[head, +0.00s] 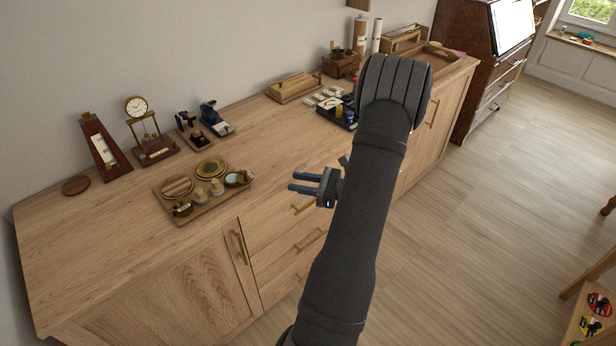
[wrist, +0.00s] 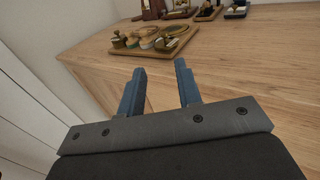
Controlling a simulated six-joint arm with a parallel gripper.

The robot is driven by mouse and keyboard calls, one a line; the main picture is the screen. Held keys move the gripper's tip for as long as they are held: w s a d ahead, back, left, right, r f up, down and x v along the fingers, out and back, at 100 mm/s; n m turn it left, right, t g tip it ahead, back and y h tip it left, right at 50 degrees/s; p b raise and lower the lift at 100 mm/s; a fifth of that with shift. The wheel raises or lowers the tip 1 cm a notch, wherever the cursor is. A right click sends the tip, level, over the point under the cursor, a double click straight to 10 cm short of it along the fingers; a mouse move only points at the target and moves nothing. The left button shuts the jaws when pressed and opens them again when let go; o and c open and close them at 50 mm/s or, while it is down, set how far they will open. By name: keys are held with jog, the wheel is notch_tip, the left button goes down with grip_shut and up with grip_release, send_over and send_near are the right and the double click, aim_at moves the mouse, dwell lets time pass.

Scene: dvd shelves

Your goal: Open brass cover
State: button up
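A wooden tray (head: 222,202) on the cabinet top holds small round items. One is a round brass-coloured piece (head: 210,168) at its back right, which looks like a flat lid; I cannot tell for sure that it is the brass cover. A small dark brass item (head: 182,207) sits at the tray's front left corner. My gripper (head: 292,183) is open and empty, to the right of the tray and apart from it, by the cabinet's front edge. In the wrist view my gripper (wrist: 160,76) has its blue fingers apart, with the tray (wrist: 172,53) beyond them.
A wooden disc (head: 177,186) lies on the tray. A metronome (head: 103,148), a brass clock (head: 137,108) and small instruments (head: 215,118) stand behind it by the wall. A wooden box (head: 293,87) is farther right.

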jog(key=s+d+r+n+g+h, duration=0.2)
jog(key=s+r+n+h, duration=0.5)
jog(key=s+r, duration=0.5)
jog(key=shift+s+d+r+n, duration=0.2)
jog(key=shift+r+n, duration=0.1)
jog(key=shift+r, duration=0.75)
jog(key=m+y, duration=0.6)
jog(key=y, duration=0.2)
send_near(245, 172)
jog(key=a, duration=0.3)
jog(key=w+a, duration=0.1)
jog(key=a, duration=0.6)
jog(key=shift+w+a+r, duration=0.15)
jog(key=shift+r, duration=0.05)
jog(key=shift+c, duration=0.2)
